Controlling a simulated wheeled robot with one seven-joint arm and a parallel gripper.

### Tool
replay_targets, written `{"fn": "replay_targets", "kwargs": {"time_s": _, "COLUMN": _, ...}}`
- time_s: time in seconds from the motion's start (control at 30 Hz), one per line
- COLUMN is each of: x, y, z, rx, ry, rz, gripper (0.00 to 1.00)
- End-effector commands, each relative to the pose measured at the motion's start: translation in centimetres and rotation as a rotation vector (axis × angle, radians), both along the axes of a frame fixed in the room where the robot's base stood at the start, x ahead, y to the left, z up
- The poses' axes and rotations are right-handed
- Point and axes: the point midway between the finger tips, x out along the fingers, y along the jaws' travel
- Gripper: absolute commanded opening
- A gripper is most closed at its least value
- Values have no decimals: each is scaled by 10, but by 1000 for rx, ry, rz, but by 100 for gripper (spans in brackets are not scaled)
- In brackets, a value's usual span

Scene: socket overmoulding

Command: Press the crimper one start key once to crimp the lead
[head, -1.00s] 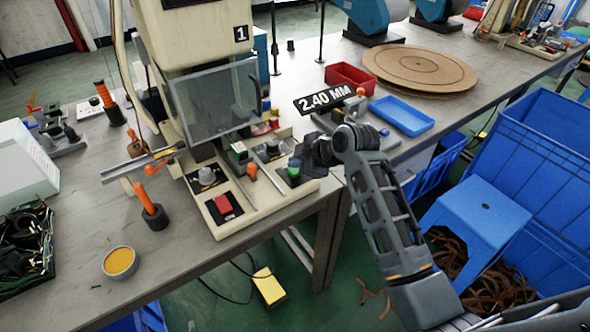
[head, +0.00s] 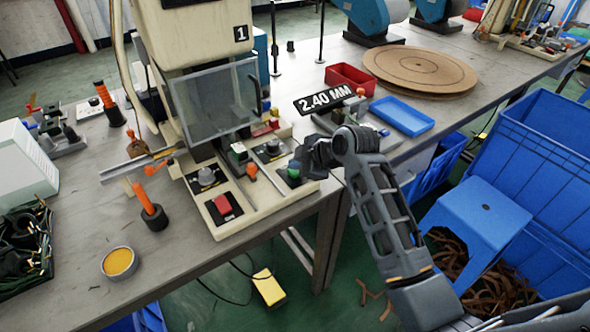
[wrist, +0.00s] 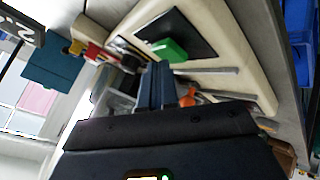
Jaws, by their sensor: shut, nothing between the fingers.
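Crimper one (head: 190,60) is the cream machine marked 1, with a clear guard in front. Its green key (head: 293,173) sits on a dark plate at the right front corner of the base. The green key also shows in the wrist view (wrist: 170,49), on its black plate (wrist: 193,28). My gripper (head: 303,163) is beside the green key in the head view. In the wrist view my gripper's fingertips (wrist: 156,68) are together and empty, just short of the key; I cannot tell if they touch it. No lead can be made out.
A red key (head: 222,204) on a black plate sits at the base's front. An orange-handled tool (head: 150,205) and a bowl (head: 119,262) stand left of the base. A 2.40 MM sign (head: 324,98), red bin (head: 350,77) and blue tray (head: 401,116) lie right of the crimper.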

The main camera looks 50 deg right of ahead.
Motion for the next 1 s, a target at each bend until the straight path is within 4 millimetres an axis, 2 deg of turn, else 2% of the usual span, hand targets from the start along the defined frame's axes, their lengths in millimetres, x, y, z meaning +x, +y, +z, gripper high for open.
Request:
{"fn": "replay_targets", "kwargs": {"time_s": 0.67, "x": 0, "y": 0, "z": -5, "rx": 1, "ry": 2, "rz": 1, "gripper": 0}}
{"fn": "replay_targets", "kwargs": {"time_s": 1.0, "x": 0, "y": 1, "z": 10, "rx": 1, "ry": 2, "rz": 1, "gripper": 0}}
